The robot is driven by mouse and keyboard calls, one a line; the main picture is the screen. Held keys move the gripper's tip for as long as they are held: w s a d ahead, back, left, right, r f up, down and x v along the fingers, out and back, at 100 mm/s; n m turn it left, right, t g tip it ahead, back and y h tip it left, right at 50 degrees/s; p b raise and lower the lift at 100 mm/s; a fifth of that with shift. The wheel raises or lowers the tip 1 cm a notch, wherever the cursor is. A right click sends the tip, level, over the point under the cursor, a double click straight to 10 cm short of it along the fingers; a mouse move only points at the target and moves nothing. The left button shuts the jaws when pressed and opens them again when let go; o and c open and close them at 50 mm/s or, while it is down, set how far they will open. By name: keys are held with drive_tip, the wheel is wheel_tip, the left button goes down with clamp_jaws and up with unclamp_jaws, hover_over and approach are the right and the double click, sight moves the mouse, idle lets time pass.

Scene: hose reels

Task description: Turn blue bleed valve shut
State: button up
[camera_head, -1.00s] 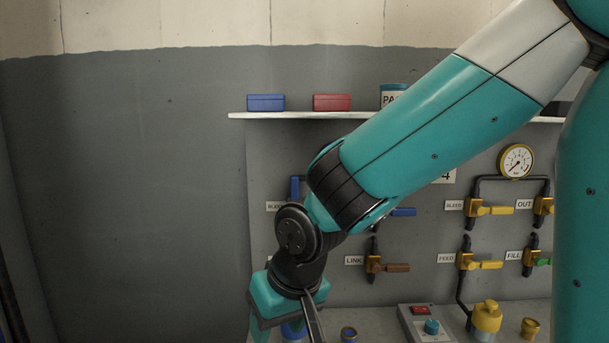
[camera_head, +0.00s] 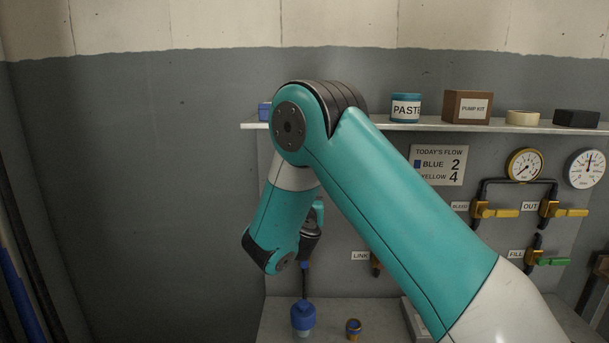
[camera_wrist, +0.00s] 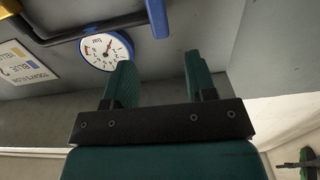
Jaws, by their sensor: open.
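The blue bleed valve is hidden behind my arm in the head view. In the wrist view, which is roughly upside down, a blue lever (camera_wrist: 158,18) on the gauge's bleed side appears to be its handle; the valve body is out of frame. My gripper (camera_wrist: 160,65) is open and empty, its two green fingers apart. The lever lies beyond the fingertips, roughly in line with the gap, and no contact shows. In the head view my gripper is mostly hidden behind my arm.
A blue-rimmed gauge (camera_wrist: 106,49) and dark pipe lie close to the fingers. A shelf (camera_head: 400,126) carries boxes and tins above. Yellow-handled valves (camera_head: 493,212) are to the right. A blue bottle (camera_head: 303,317) and small brass cup (camera_head: 353,328) stand on the bench below.

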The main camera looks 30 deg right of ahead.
drive_tip(key=p+x, duration=0.5)
drive_tip(key=x, duration=0.5)
drive_tip(key=shift+w+d+r+p, duration=0.2)
drive_tip(key=shift+w+d+p, duration=0.05)
drive_tip(key=shift+p, duration=0.1)
drive_tip(key=shift+w+d+f, duration=0.2)
drive_tip(key=shift+w+d, duration=0.2)
drive_tip(key=shift+w, duration=0.2)
drive_tip(key=shift+c, duration=0.2)
clamp_jaws()
